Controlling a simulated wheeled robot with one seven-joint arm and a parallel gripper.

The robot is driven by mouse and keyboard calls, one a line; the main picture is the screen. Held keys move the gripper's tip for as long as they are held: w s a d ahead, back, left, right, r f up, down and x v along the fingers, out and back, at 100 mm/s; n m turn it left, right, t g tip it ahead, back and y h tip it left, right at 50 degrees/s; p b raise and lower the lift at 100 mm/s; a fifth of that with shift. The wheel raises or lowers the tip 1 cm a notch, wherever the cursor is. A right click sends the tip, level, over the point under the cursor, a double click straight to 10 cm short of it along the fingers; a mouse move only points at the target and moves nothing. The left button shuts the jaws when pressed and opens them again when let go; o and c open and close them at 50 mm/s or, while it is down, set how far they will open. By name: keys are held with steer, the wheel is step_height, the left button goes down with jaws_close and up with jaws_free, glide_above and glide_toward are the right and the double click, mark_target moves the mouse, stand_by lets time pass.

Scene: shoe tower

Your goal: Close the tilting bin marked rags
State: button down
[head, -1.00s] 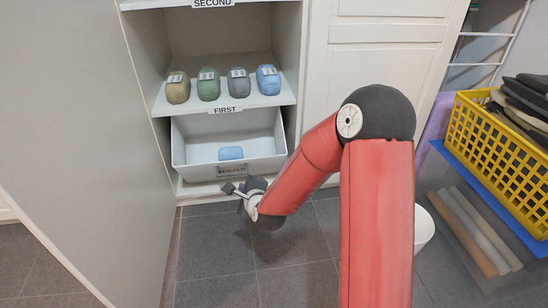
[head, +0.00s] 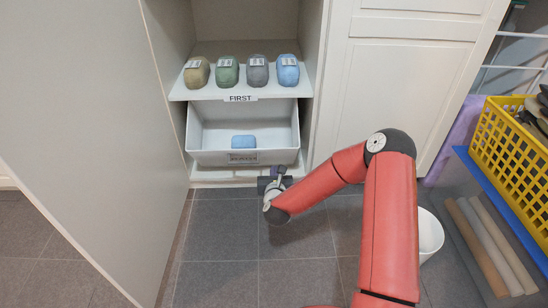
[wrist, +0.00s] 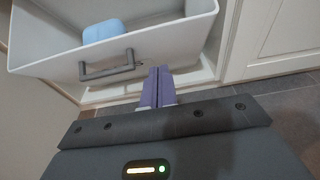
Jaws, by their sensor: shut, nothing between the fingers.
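The tilting bin (head: 205,159) is a white box at the bottom of the cupboard, tipped open toward me. A blue bundle (head: 244,142) lies inside it. A label plate with a handle sits on its front, its text too small to read; in the wrist view the grey handle (wrist: 108,70) shows on the front of the bin (wrist: 55,68). My gripper (head: 275,178) is low in front of the bin, below its front right part. In the wrist view its purple fingers (wrist: 158,72) are together and empty, just right of the handle. I cannot tell whether they touch the bin.
Several rolled bundles stand on the shelf marked FIRST (head: 240,98) above the bin. A large pale door panel (head: 90,120) stands at the left. A white bucket (head: 430,235), rolled mats (head: 490,245) and a yellow basket (head: 510,140) are at the right. The grey floor in front is clear.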

steer(key=w, duration=0.3)
steer(key=w+r, duration=0.1)
steer(key=w, duration=0.1)
steer(key=shift+w+d, duration=0.1)
steer(key=shift+w, duration=0.1)
steer(key=shift+w+r, duration=0.2)
steer(key=shift+w, duration=0.25)
